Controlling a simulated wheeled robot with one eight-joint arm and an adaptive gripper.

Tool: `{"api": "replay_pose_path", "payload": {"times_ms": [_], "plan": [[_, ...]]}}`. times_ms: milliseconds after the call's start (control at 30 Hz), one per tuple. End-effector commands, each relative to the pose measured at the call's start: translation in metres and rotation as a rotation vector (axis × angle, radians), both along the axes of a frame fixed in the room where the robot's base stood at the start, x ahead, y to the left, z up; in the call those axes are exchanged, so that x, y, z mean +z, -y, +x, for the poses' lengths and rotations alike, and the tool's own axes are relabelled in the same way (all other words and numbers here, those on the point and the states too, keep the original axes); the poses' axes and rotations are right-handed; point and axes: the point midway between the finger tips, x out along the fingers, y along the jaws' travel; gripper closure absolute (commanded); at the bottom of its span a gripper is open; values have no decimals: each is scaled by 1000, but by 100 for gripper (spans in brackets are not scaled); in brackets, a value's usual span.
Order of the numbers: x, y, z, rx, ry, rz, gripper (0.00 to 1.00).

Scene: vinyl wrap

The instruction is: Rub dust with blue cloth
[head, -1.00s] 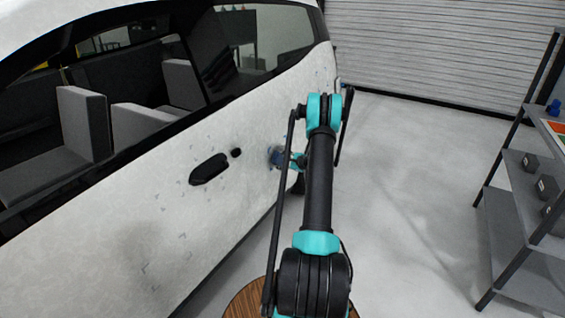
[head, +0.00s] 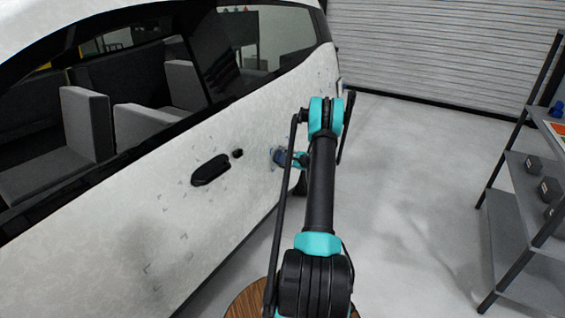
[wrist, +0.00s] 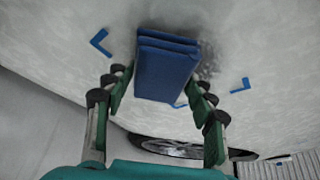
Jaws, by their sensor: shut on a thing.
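The blue cloth (wrist: 163,72) is a folded pad between the fingers of my gripper (wrist: 158,92) in the wrist view. My gripper is shut on it and holds its far edge at or against the white car panel (wrist: 60,35); exact contact is hard to tell. A grey dust patch (wrist: 209,62) shows just right of the cloth, partly hidden by it. In the head view the cloth (head: 279,156) is small, at the car's side right of the door handle, with my gripper (head: 290,159) beside it. Another dark dusty smudge (head: 150,232) lies on the lower door.
Blue corner marks (wrist: 100,42) surround the dust patch. The black door handle (head: 211,170) sticks out from the door. A wheel (wrist: 175,147) shows below the panel. A grey shelf rack (head: 515,215) stands at right, with open floor (head: 405,170) between.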

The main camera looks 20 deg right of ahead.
Motion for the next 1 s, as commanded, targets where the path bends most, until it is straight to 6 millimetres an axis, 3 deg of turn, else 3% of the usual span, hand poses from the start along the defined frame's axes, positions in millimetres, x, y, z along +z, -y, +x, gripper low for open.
{"api": "replay_pose_path", "payload": {"times_ms": [1000], "plan": [[0,45,39,0,0,1,68]]}}
